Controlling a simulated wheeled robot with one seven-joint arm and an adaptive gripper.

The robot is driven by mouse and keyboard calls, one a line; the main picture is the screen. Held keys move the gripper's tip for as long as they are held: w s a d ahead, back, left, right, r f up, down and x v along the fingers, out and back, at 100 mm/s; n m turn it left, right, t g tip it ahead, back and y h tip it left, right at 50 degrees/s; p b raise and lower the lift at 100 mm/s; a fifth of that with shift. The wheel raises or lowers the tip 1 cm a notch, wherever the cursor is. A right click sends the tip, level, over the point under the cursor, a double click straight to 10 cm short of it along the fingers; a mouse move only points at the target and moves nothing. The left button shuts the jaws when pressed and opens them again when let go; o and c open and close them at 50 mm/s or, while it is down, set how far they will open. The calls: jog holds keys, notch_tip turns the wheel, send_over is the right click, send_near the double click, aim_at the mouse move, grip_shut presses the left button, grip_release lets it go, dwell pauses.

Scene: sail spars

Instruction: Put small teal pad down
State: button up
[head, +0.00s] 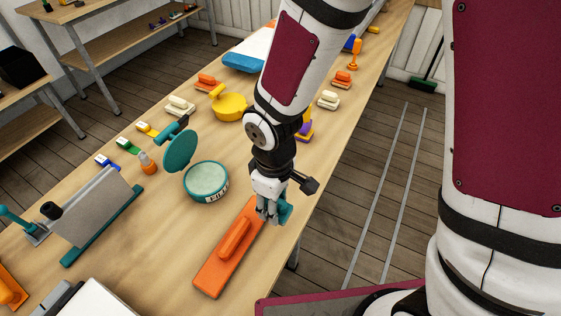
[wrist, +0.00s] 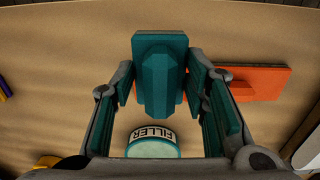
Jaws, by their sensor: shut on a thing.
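The small teal pad (wrist: 160,75) is between the fingers of my gripper (wrist: 163,95) in the wrist view, held by its raised middle grip. In the head view the pad (head: 285,210) shows partly behind my gripper (head: 270,208), which is over the table near its right edge. The pad is above or beside the far end of a long orange float. Whether its underside touches anything is hidden.
The orange float (head: 228,250) lies close by; it also shows in the wrist view (wrist: 255,84). A round filler tub (head: 207,180) stands to the left, with a teal disc tool (head: 180,151) beyond it. The wooden table (head: 160,250) has bare room left of the float.

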jog(key=shift+w+f+b, duration=0.45)
jog(key=shift+w+f, duration=0.35)
jog(key=shift+w, duration=0.5)
jog(key=w+d, duration=0.1)
jog(key=w, duration=0.3)
jog(key=w+d+f, duration=0.1)
jog(key=w, duration=0.4)
jog(key=w+d+p, duration=0.1)
jog(key=w, duration=0.4)
jog(key=shift+w+d+f, duration=0.2)
jog(key=shift+w, duration=0.15)
jog(key=shift+f+p, duration=0.5)
jog(key=shift+f, duration=1.25)
jog(key=shift+f, duration=0.1)
jog(key=o, duration=1.2)
jog(key=shift+f, duration=0.1)
